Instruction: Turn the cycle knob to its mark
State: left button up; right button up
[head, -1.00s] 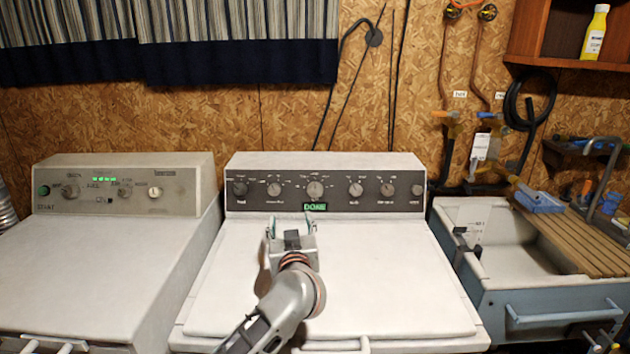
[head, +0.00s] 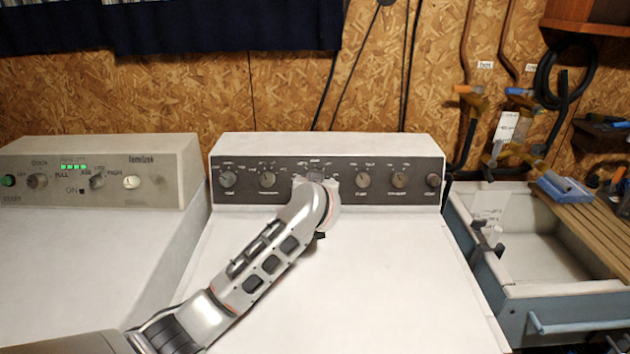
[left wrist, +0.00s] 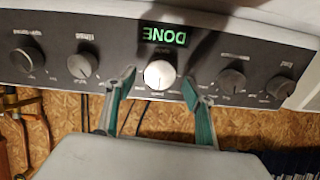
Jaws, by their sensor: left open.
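The washer's dark control panel (head: 235,193) has a row of round knobs. Its central knob (left wrist: 160,74), which I take as the cycle knob, is pale and round in the left wrist view. My left gripper (left wrist: 158,78) is open, with one fingertip on each side of this knob and gaps visible between. The green DONE display (left wrist: 164,34) appears upside down beside the knob there. In the head view my left gripper (head: 316,178) is at the panel's middle, and its arm hides the display and most of the central knob. The knob's pointer and mark are too small to read.
Neighbouring knobs (head: 268,180) and (head: 362,180) flank the central one closely. The washer's white top (head: 400,270) is clear apart from my arm above it. A second machine (head: 100,172) stands left; a sink (head: 545,255) stands right.

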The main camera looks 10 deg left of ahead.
pick_arm(q)
jog(key=shift+x, duration=1.45)
jog(key=c, duration=1.1)
